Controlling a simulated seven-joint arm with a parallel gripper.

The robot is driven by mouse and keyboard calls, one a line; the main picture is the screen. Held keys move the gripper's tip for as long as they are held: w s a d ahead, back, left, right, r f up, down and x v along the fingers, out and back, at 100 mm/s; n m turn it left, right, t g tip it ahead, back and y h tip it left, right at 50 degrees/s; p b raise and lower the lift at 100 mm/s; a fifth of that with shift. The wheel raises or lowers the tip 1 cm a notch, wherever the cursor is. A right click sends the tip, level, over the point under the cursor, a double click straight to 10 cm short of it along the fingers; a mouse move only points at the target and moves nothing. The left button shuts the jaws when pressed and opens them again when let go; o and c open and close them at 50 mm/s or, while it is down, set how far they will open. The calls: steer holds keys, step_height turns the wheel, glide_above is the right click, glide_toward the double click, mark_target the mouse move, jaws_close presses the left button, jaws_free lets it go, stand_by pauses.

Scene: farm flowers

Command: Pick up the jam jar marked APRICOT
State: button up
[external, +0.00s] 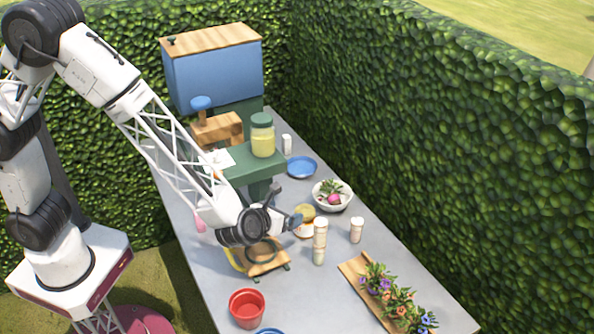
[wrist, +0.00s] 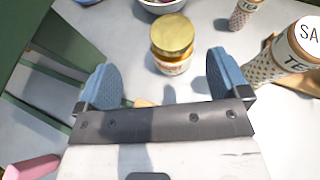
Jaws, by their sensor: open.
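A small jar with a gold lid (wrist: 172,36) stands upright on the grey table, just beyond my fingertips in the wrist view. Its contents look orange under a pale label, and I cannot read the label's words. In the external view the jar (external: 305,212) is beside my gripper (external: 292,222), partly hidden by it. My gripper (wrist: 163,78) is open and empty, with one blue finger to each side of the jar's line. The fingers appear short of the jar, not around it.
A tall, pale container with dark lettering (wrist: 296,60) stands close to the right finger. Another small container (external: 356,230) and a white bowl (external: 331,196) are nearby. A green stand (external: 245,172) bears a green-lidded jar (external: 262,140). A red pot (external: 247,308) and flower tray (external: 362,284) are in front.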

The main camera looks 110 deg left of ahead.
mark_target(304, 211)
steer(key=shift+w+a+f+m, duration=0.2)
steer(key=shift+w+f+m, duration=0.4)
steer(key=shift+w+f, duration=0.25)
steer(key=shift+s, duration=0.1)
steer(key=shift+x, duration=1.3)
steer(key=shift+a, duration=0.1)
steer(key=shift+t, duration=0.3)
steer(key=shift+x, duration=2.55)
steer(key=c, duration=1.3)
steer(key=shift+r, duration=0.2)
